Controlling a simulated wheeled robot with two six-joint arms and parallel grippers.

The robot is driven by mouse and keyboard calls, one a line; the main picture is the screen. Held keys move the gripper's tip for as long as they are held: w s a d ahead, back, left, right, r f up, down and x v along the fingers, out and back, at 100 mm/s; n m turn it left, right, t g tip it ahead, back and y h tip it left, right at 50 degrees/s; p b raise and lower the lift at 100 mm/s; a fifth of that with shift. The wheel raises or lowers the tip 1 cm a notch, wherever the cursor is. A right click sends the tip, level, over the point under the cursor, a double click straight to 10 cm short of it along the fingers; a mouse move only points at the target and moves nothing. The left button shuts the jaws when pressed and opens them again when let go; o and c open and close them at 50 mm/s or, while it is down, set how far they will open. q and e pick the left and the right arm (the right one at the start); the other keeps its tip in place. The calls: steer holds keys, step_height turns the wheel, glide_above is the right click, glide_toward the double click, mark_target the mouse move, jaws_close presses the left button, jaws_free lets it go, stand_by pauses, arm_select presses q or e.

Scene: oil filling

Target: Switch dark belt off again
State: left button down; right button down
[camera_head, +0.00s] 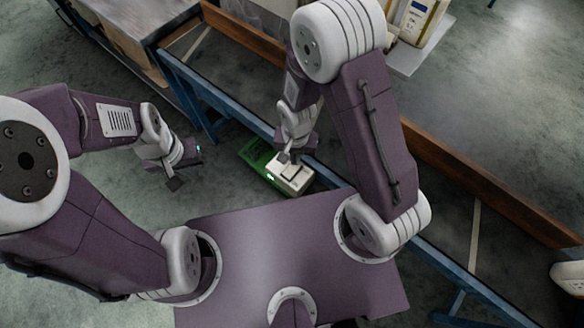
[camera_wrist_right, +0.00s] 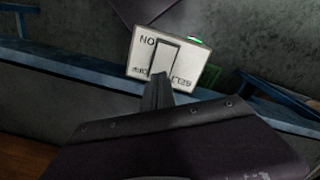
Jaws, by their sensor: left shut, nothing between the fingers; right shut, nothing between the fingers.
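The dark belt (camera_head: 235,68) runs diagonally between a wooden rail and a blue frame. A switch box, green with a pale top (camera_head: 291,176), sits at the belt's near side; its pale plate with lettering and a rocker also shows in the right wrist view (camera_wrist_right: 187,60). My right gripper (camera_head: 291,157) is shut and empty, its tips right at the rocker. In the right wrist view the fingertips (camera_wrist_right: 161,80) overlap the rocker's lower end; I cannot tell whether they touch it. My left gripper (camera_head: 174,183) is shut and empty in free space left of the box.
The blue frame (camera_head: 187,77) and the wooden rail (camera_head: 452,165) border the belt. A metal-topped table with boxes (camera_head: 140,22) stands at the upper left. A white canister (camera_head: 417,20) stands beyond the rail. A white object (camera_head: 568,277) shows at the right edge. Grey floor lies open at left.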

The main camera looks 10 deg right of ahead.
steer(key=shift+f+b, duration=0.75)
steer(key=shift+f, duration=0.3)
stand_by(0.6)
step_height(320, 180, up, 7)
steer(key=p, duration=0.7)
steer(key=shift+r, duration=0.15)
steer(key=w+d+r+m+t, duration=0.2)
steer(key=w+d+r, duration=0.25)
steer(key=r, duration=0.25)
steer(key=s+d+r+n, duration=0.4)
steer(key=s+r+n, duration=0.1)
steer(key=s, duration=0.3)
steer(key=shift+n+g, duration=0.4)
steer(key=shift+n, duration=0.2)
